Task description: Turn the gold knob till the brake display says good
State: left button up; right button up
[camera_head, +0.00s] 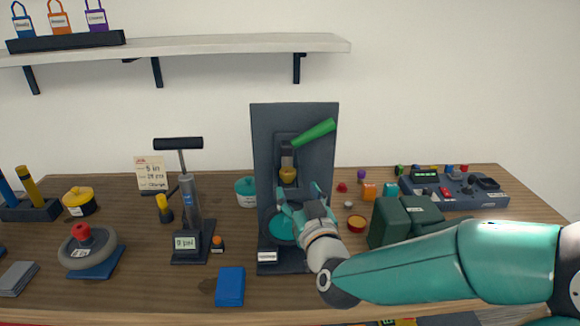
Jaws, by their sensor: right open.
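A dark upright panel (262,145) stands on the wooden table, with a green lever (315,133) sticking out to the upper right. The gold knob (288,175) sits below the lever, in the panel's middle. My right gripper (302,196) is open just below and slightly right of the knob, with its fingers pointing up towards it; I cannot tell whether they touch it. A teal disc (280,230) is partly hidden behind the gripper. A small white plate (268,257) at the panel's foot may be the brake display; its text is too small to read. My left gripper is not in view.
A pump (188,200) with a gauge stands left of the panel, and a blue block (230,287) lies in front. A dark green box (390,222) is close to my right arm. A control console (453,190) is at the back right. A shelf (200,46) hangs above.

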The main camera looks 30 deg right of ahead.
aim_at(290, 177)
jog(key=p+x, duration=0.1)
jog(key=x, duration=0.6)
jog(key=shift+w+d+f+p, duration=0.1)
jog(key=shift+w+p, duration=0.15)
jog(key=shift+p, duration=0.05)
jog(key=shift+c, duration=0.3)
jog(key=c, duration=1.1)
